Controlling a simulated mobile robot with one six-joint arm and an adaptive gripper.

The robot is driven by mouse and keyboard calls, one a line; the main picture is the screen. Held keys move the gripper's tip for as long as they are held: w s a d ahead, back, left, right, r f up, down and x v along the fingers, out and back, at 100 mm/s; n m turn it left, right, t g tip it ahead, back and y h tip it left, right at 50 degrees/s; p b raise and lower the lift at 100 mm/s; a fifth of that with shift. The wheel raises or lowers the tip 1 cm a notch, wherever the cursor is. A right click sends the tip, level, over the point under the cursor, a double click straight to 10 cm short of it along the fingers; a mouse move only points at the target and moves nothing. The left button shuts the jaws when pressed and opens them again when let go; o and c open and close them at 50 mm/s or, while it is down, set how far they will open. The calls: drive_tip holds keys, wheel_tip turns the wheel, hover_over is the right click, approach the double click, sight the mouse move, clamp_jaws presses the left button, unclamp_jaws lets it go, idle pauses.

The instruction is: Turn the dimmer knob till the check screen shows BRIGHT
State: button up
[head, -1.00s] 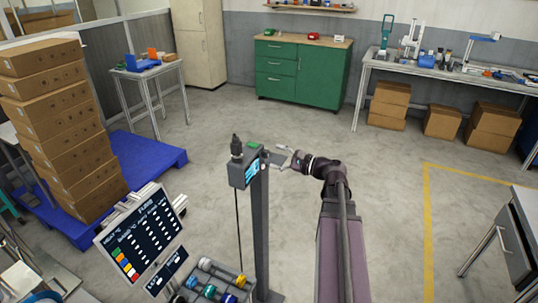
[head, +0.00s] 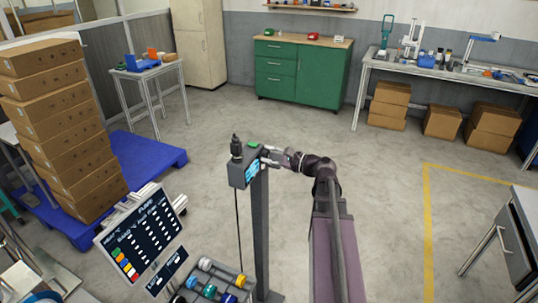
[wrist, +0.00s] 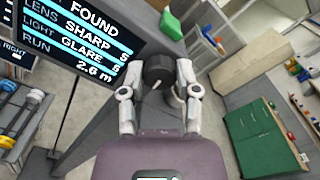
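The black dimmer knob (wrist: 158,71) shows in the wrist view with a pale pointer line on its face. My gripper (wrist: 160,75) has one finger on each side of the knob; whether the pads touch it is unclear. In the head view my gripper (head: 268,158) is at the right side of the grey box on a post (head: 240,173). The check screen (wrist: 85,30) reads FOUND, SHARP, GLARE for the light line, and 2.6 m. The same screen in the head view (head: 252,170) is too small to read.
A tilted display board (head: 143,238) and a rack of coloured reels (head: 228,280) stand at lower left of the post. Stacked cartons (head: 65,130) sit on a blue pallet (head: 150,150) at left. Open floor (head: 400,200) lies to the right.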

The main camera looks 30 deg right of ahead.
drive_tip(key=shift+n, duration=0.3)
clamp_jaws()
drive_tip(key=n, duration=0.8)
drive_tip(key=shift+n, duration=0.4)
drive_tip(key=o, duration=1)
unclamp_jaws()
drive_tip(key=shift+f, duration=0.1)
drive_tip(key=shift+o, duration=0.2)
drive_tip(key=v, duration=1.2)
